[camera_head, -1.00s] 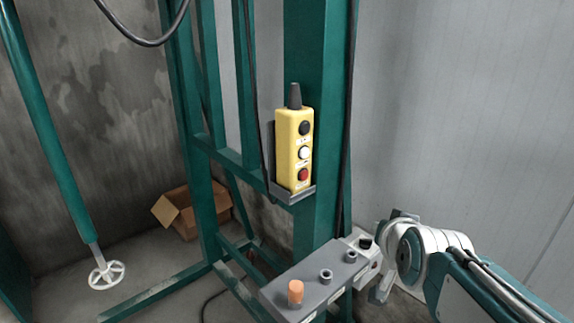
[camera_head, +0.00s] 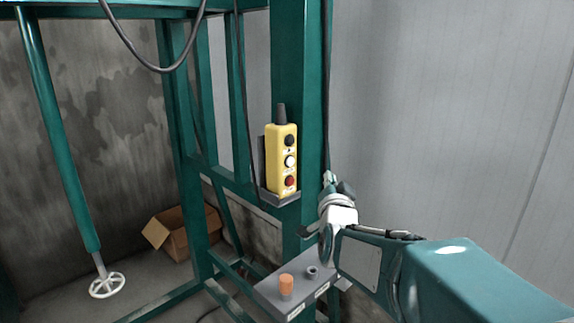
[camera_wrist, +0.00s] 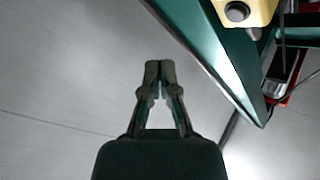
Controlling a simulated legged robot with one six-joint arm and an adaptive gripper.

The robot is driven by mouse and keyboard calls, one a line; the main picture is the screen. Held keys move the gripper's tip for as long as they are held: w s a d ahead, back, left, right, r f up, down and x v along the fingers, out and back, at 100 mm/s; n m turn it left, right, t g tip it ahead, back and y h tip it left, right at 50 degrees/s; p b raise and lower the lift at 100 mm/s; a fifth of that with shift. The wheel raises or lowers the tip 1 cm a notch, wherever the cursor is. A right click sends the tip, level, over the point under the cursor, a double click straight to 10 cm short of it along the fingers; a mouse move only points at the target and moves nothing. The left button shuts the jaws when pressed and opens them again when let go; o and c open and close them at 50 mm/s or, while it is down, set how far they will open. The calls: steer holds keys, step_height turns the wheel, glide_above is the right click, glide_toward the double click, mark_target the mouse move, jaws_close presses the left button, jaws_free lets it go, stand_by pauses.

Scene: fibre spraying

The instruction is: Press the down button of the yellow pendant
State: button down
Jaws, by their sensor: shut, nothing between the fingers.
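The yellow pendant (camera_head: 281,150) stands upright in a grey holder (camera_head: 281,198) on a green post. Its face has a black button (camera_head: 289,140) on top, a white button (camera_head: 290,161) in the middle and a red button (camera_head: 290,181) at the bottom. Their markings are too small to read. My gripper (camera_head: 328,178) is right of the pendant, at about the red button's height in the picture, apart from it. In the wrist view my gripper (camera_wrist: 160,68) is shut and empty. Part of the yellow pendant (camera_wrist: 256,9) shows at the top right there, with one dark button.
A grey control box (camera_head: 268,291) with an orange knob (camera_head: 286,285) sits below the pendant, partly hidden by my arm. Green frame posts stand around it, and cables hang nearby. A cardboard box (camera_head: 174,240) lies at the back left. A plain grey wall is at the right.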

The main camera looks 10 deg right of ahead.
mark_target(294, 161)
steer(key=shift+w, duration=0.1)
steer(key=w+a, duration=0.5)
steer(key=w, duration=0.2)
steer(key=shift+a, duration=0.15)
steer(key=shift+w+a, duration=0.1)
stand_by(1.4)
steer(key=shift+w+a, duration=0.1)
steer(key=shift+w, duration=0.05)
steer(key=shift+w+a, duration=0.4)
steer(key=shift+w, duration=0.1)
stand_by(1.1)
steer(key=shift+s+d, duration=0.1)
steer(key=shift+s+d+r, duration=0.1)
steer(key=shift+s+d, duration=0.45)
steer(key=shift+s, duration=0.2)
